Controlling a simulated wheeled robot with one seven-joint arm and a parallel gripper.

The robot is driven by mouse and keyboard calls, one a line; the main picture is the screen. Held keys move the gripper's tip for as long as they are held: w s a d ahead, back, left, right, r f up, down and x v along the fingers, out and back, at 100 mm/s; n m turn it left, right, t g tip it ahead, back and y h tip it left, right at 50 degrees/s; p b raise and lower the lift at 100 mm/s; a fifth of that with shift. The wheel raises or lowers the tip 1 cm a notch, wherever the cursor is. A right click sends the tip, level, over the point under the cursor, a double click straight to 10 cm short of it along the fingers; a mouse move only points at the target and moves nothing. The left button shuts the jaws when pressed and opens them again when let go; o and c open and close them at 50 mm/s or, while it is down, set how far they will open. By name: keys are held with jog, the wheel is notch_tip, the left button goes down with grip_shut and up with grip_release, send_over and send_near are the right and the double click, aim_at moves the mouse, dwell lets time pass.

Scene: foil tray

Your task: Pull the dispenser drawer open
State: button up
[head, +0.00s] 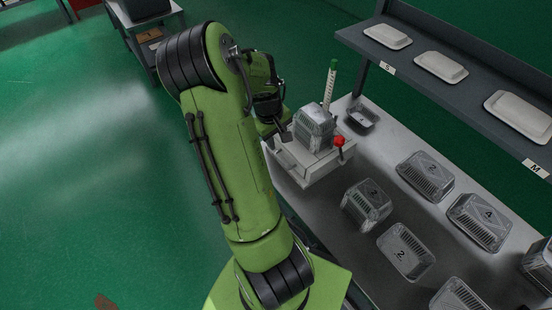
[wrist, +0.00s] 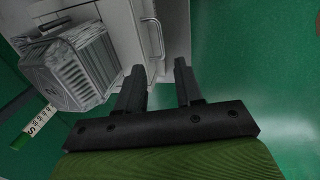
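The dispenser is a pale grey-white box (head: 312,174) on the bench in the head view, with a stack of foil trays (head: 314,128) on top. In the wrist view, the dispenser (wrist: 118,14) shows a drawer front with a thin metal bar handle (wrist: 155,38). My gripper (wrist: 159,65) is open, its two dark fingers apart and empty. The handle lies just beyond the fingertips, its near end close to the gap between them; I see no contact. I cannot tell how far the drawer stands out. In the head view my arm partly hides the gripper.
A red knob (head: 339,141) and a green-topped scale post (head: 330,84) stand at the dispenser. Several foil trays, such as one marked 2 (head: 406,250), sit on the bench to the right. A shelf (head: 440,47) with white lids overhangs the back. Green floor on the left is open.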

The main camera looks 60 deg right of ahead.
aim_at(282, 162)
jog(key=f, duration=0.4)
jog(key=d+f, duration=0.1)
jog(key=f, duration=0.3)
jog(key=d+f+b, duration=0.1)
jog(key=f, duration=0.3)
jog(key=shift+s+f, duration=0.2)
jog(key=shift+s, duration=0.15)
grip_shut()
jog(key=shift+r, duration=0.1)
dwell(0.5)
